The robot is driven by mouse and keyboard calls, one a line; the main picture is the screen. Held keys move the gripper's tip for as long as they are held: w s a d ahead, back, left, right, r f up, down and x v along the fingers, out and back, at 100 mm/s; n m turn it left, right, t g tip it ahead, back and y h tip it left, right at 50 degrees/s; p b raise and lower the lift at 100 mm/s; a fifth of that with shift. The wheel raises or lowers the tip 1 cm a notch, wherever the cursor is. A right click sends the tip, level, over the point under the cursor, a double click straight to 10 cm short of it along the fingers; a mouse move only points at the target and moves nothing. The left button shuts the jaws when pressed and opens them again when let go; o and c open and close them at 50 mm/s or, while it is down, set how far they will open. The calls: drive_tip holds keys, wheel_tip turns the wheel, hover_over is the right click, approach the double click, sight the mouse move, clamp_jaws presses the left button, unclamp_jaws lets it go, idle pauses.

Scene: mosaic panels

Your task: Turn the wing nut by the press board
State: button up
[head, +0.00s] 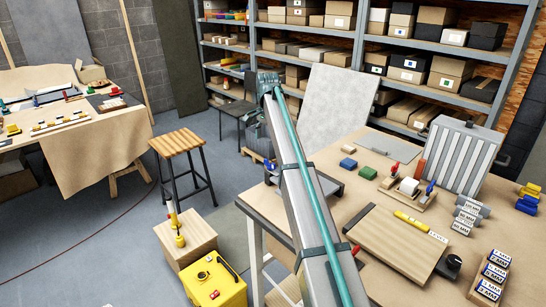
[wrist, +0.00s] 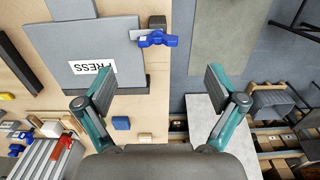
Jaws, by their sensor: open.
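In the wrist view the press board is a grey panel (wrist: 120,45) with a white label reading PRESS. A blue wing nut (wrist: 157,39) sits at its right edge, beside a grey metal strip and a dark block. My gripper (wrist: 158,84) is open and empty. Its two fingers are spread wide, with the wing nut beyond the gap between them and apart from both. In the head view my gripper (head: 268,82) is at the far end of my raised arm.
The wooden table (head: 375,143) holds small coloured blocks (head: 367,173), a clamp fixture (head: 408,187), a ribbed grey panel (head: 459,155) and a flat board (head: 402,240). A stool (head: 177,143) and a yellow box (head: 213,282) stand left on the floor. Shelves line the back.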

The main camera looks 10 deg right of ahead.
sight(270, 162)
drive_tip(key=f+p, duration=0.1)
drive_tip(key=f, duration=0.2)
drive_tip(key=f+p, duration=0.1)
drive_tip(key=f, duration=0.3)
drive_tip(key=f+p, duration=0.1)
drive_tip(key=f, duration=0.2)
drive_tip(key=shift+d+f, duration=0.15)
drive_tip(key=shift+d, duration=0.2)
drive_tip(key=shift+c, duration=0.4)
drive_tip(key=c, duration=1.1)
